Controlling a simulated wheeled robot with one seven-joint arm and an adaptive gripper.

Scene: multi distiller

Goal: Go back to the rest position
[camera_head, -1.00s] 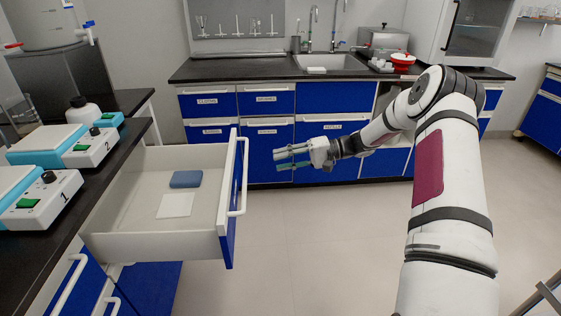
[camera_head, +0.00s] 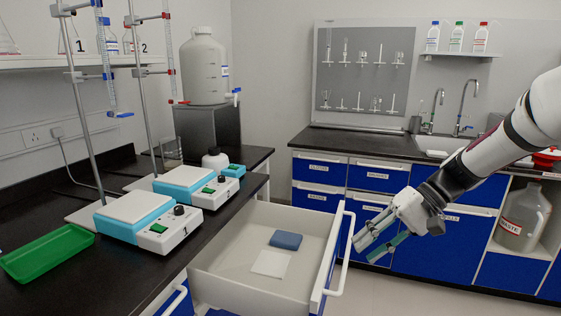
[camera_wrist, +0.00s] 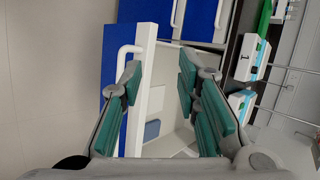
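My gripper (camera_head: 366,248) is in the right half of the head view, just to the right of the open drawer's front. Its green-padded fingers stand apart with nothing between them, as the wrist view (camera_wrist: 158,85) also shows. My white arm comes in from the right edge of the head view. The open drawer (camera_head: 225,287) holds a blue block (camera_head: 286,240) and a white flat piece (camera_head: 271,264). In the wrist view, the drawer's handle (camera_wrist: 123,52) lies beyond the left finger.
The black bench at left carries two hotplate stirrers (camera_head: 140,222) with stands, and a green tray (camera_head: 47,252). A large white jug (camera_head: 204,68) stands on a dark box behind. Blue cabinets (camera_head: 432,262) with a sink line the back. A waste jug (camera_head: 522,220) sits in the niche at right.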

